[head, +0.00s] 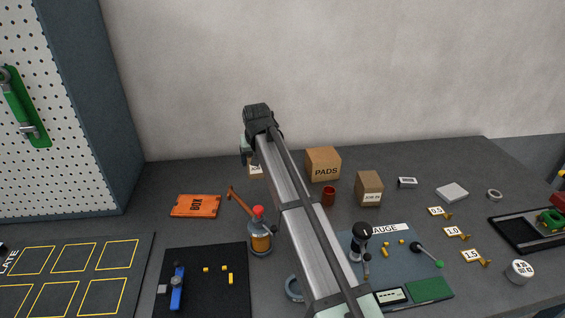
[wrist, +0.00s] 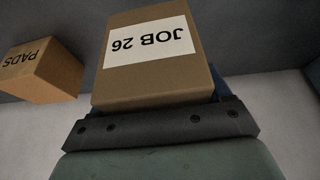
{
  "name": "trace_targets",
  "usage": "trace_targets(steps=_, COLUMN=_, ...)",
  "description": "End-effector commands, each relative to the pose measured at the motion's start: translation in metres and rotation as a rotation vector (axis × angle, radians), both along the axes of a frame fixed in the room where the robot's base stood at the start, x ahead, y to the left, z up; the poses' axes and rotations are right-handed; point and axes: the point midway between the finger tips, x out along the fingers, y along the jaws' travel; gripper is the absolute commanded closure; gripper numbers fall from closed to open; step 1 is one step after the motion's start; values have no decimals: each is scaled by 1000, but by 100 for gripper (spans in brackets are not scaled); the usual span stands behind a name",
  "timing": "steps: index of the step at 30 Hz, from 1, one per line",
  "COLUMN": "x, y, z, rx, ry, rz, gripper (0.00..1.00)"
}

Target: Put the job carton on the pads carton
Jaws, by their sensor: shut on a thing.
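My gripper (head: 248,155) is at the back of the bench, left of the pads carton, and is shut on the job carton. The job carton (wrist: 150,82) is brown with a white label reading JOB 26, and fills the middle of the wrist view upside down. In the head view only a small part of the job carton (head: 257,172) shows beside my arm; the rest is hidden. The pads carton (head: 323,165) is a larger tan box marked PADS, standing on the bench to the right. It also shows apart from the job carton in the wrist view (wrist: 38,75).
A second brown carton (head: 369,188) with a white label, too small to read surely, stands right of a red cup (head: 328,196). The pads carton's top looks clear.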

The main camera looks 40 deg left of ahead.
Motion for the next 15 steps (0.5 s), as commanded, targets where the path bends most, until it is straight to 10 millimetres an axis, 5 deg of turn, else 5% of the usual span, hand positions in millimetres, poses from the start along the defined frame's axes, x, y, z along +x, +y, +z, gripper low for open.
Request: trace_targets(steps=15, x=165, y=-105, z=55, rx=2, ry=-2, rz=-210, gripper=61)
